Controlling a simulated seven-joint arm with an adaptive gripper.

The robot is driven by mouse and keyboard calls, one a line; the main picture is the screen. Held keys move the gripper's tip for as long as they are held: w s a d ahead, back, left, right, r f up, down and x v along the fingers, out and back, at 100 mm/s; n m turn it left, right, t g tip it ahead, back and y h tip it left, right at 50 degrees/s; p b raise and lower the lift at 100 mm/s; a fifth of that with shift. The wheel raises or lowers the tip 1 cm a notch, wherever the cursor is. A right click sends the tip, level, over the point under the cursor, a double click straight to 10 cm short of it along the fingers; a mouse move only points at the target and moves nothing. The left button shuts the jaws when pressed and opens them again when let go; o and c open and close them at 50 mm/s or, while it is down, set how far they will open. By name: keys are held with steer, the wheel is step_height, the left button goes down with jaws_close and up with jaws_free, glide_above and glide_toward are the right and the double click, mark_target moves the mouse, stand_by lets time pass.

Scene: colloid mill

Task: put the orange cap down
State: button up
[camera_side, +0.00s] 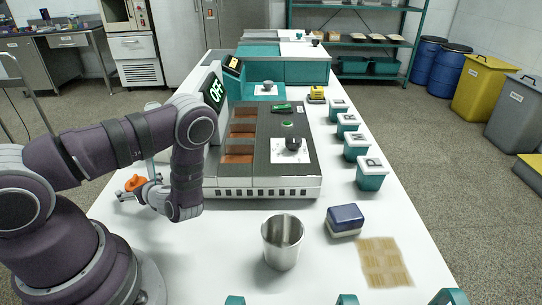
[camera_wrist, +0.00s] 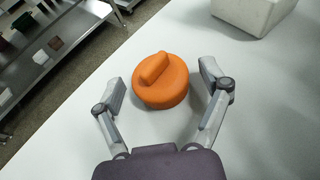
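The orange cap (camera_wrist: 163,90), a round disc with a raised grip bar, appears to rest on the white table (camera_wrist: 255,110). In the side view the cap (camera_side: 136,183) is near the table's left edge, partly behind my gripper (camera_side: 145,192). In the wrist view my gripper (camera_wrist: 163,80) is open, with one finger on each side of the cap. A gap shows between each finger and the cap, so it is not gripped.
A pale block (camera_wrist: 254,12) stands beyond the cap. The machine with the OFF screen (camera_side: 214,92) is to the right of my arm. A steel cup (camera_side: 283,243), a blue-lidded box (camera_side: 345,220) and a woven mat (camera_side: 384,262) are nearer the front.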

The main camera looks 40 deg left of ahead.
mark_target(137, 183)
steer(key=c, duration=0.9)
steer(key=shift+r, duration=0.1)
step_height(137, 183, up, 9)
steer(key=shift+r, duration=0.15)
steer(key=w+r+m+t, duration=0.55)
steer(key=w+r, duration=0.65)
steer(key=r, duration=0.3)
steer(key=w+d+f+m+t+h, duration=0.2)
steer(key=d+m+t+h, duration=0.15)
steer(key=d, duration=0.75)
steer(key=w+d+f+m+t+h, duration=0.3)
steer(key=d+m, duration=0.1)
steer(key=d, duration=0.6)
steer(key=r+h, duration=0.1)
steer(key=r, duration=0.1)
steer(key=r+m+t+h, duration=0.1)
steer(key=r, duration=0.1)
steer(key=d+r+m+h, duration=0.1)
steer(key=r, duration=0.1)
steer(key=shift+w+t, duration=0.3)
steer(key=shift+w, duration=0.05)
